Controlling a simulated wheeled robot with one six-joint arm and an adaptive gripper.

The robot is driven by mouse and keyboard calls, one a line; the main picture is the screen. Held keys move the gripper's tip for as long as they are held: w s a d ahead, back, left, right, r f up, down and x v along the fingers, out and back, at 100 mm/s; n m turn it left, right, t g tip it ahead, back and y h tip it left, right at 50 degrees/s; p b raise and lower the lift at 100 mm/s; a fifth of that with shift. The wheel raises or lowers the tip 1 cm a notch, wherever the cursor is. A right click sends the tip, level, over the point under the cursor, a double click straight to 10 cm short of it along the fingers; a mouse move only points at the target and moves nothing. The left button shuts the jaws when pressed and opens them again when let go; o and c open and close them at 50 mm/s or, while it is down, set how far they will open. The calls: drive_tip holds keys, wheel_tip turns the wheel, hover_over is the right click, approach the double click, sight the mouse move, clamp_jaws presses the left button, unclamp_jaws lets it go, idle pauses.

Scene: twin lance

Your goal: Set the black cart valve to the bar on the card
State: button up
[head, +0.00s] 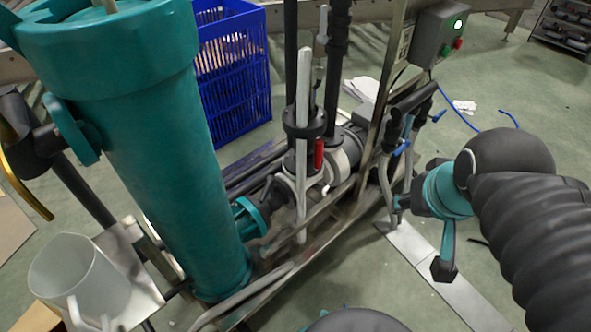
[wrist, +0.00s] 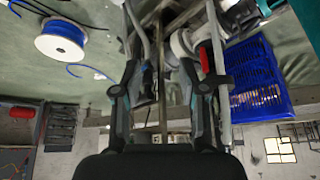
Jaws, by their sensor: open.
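My gripper (head: 418,234) is at the right in the head view, beside the cart's metal frame. In the wrist view its two fingers stand apart, and nothing is held between them (wrist: 160,68). A black pipe fitting (head: 395,130) with a small blue lever (head: 402,148) is on the frame, just above and left of my gripper. I cannot tell whether it is the black cart valve. A red lever (head: 319,153) is further left on the pipework; it also shows in the wrist view (wrist: 204,60). I cannot make out a card or a bar mark.
A large teal cylinder (head: 165,140) stands at the left, with a white jug (head: 80,275) near its foot. A blue crate (head: 235,85) is behind. A grey control box (head: 440,35) is on the frame. A blue cable spool (wrist: 60,40) lies on the floor.

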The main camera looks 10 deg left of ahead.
drive_tip(key=w+a+g+y, duration=0.1)
drive_tip(key=w+a+g, duration=0.1)
drive_tip(key=w+a, duration=0.5)
drive_tip(key=m+g+y+b, duration=0.1)
drive_tip(key=m+g, duration=0.1)
drive_tip(key=g, duration=0.1)
hover_over(266, 191)
drive_tip(key=d, duration=0.3)
wheel_tip(266, 191, down, 13)
drive_tip(key=a+f, duration=0.1)
drive_tip(key=f, duration=0.3)
drive_tip(key=a+f+b, duration=0.1)
drive_tip(key=f, duration=0.3)
drive_tip(key=a+f, duration=0.1)
drive_tip(key=f, duration=0.4)
drive_tip(key=shift+s+b, duration=0.15)
drive_tip(key=shift+b, duration=0.15)
clamp_jaws()
drive_tip(key=shift+d, duration=0.1)
